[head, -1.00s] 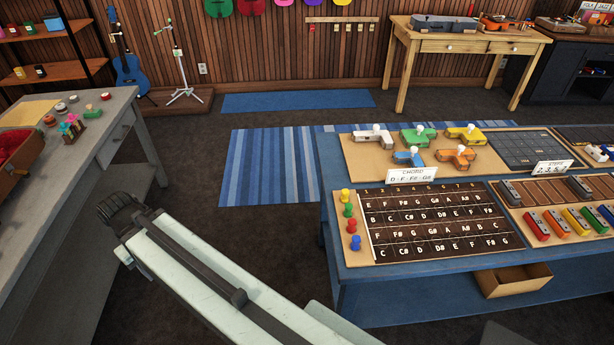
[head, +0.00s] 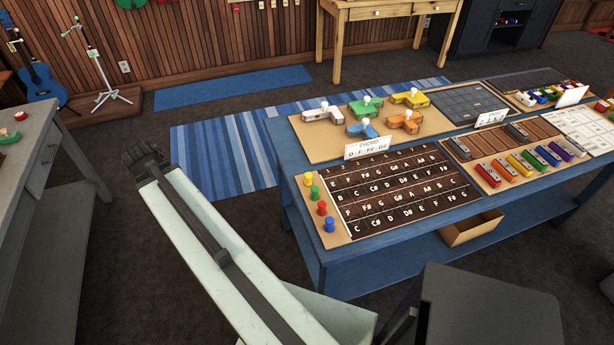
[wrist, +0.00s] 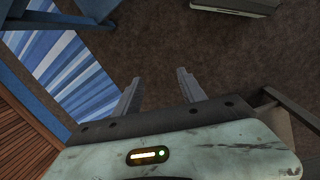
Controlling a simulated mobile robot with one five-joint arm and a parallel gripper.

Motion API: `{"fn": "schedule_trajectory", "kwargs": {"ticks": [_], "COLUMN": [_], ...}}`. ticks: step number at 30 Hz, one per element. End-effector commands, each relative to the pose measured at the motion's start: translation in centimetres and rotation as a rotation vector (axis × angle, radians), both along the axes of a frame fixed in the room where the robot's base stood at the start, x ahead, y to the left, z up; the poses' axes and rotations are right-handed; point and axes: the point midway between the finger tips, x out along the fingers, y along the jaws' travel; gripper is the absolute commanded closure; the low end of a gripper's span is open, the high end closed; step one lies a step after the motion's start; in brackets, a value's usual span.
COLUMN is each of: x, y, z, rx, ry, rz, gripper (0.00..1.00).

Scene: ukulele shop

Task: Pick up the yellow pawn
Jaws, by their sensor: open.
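The yellow pawn (head: 308,179) stands at the left edge of a fretboard-like letter board (head: 400,196) on the blue table (head: 345,262). It is the farthest in a column of pawns, with a green pawn (head: 314,192), a red pawn (head: 321,208) and a blue pawn (head: 329,225) nearer to me. My gripper (wrist: 159,82) shows in the wrist view with its two fingers apart and nothing between them, over dark floor. The pawn is not seen in the wrist view. In the head view my arm is left of the table, apart from the pawns.
A grey workbench (head: 28,150) stands at the left. A striped rug (head: 220,155) and open floor lie between bench and table.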

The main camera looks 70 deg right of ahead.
Motion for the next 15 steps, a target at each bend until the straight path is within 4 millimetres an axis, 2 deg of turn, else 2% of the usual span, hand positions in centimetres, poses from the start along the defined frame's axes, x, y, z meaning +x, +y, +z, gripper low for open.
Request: {"fn": "schedule_trajectory", "kwargs": {"ticks": [1,2,3,5,6,9,10,12,15], "x": [-3.1,-5.1,-7.8,-12.2,-15.0,-21.3,-22.9,-25.6,-27.6], "y": [-5.4,-8.2,-11.6,-16.1,-18.6,-23.1,-24.0,-25.4,-26.3], "z": [0.6,0.8,1.1,1.5,1.7,2.3,2.4,2.6,2.8], "rx": [-0.024,-0.037,-0.052,-0.065,-0.068,-0.065,-0.061,-0.052,-0.044], "ry": [0.033,0.057,0.091,0.148,0.185,0.262,0.281,0.314,0.34], "rz": [0.04,0.078,0.13,0.201,0.244,0.335,0.357,0.397,0.428], "gripper": [0.52,0.52,0.52,0.52,0.52,0.52,0.52,0.52,0.52]}}
